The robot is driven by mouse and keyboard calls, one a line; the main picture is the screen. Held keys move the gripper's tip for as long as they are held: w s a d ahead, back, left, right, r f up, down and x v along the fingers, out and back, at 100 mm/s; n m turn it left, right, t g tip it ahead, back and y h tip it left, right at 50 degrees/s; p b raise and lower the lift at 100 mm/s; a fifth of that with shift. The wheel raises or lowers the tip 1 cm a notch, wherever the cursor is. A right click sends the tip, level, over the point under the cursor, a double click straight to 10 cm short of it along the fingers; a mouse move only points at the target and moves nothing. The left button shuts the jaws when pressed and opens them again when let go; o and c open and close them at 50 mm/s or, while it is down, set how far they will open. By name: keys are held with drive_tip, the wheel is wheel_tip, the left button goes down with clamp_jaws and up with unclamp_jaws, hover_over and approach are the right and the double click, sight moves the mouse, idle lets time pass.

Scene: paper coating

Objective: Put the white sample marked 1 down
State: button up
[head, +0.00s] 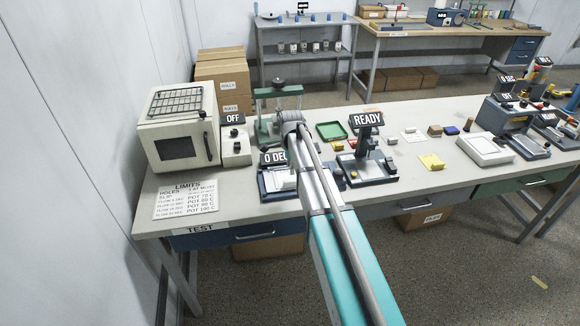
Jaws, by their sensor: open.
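My gripper (291,127) is at the far end of my arm, above the bench near the green-framed press (279,112). My own wrist and forearm hide most of it; it is open. A pale sheet-like piece (282,181) lies on the low device with the display "0 DEC" (270,158), partly behind my arm. I cannot read a 1 on it, so I cannot tell if it is the white sample. Another small white piece (413,136) lies flat on the right part of the bench.
On the bench (240,205) stand an oven (180,130) at left, a switch box marked OFF (235,146), a READY device (367,166), a green tray (332,131), a yellow pad (431,162) and a white-topped unit (486,149).

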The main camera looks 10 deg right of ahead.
drive_tip(key=shift+r+p, duration=1.9)
drive_tip(key=shift+r, duration=0.35)
drive_tip(key=shift+s, duration=0.1)
drive_tip(key=s+n, duration=1.8)
drive_tip(key=s, duration=0.6)
drive_tip(key=shift+s, duration=0.4)
drive_tip(key=shift+a, duration=0.1)
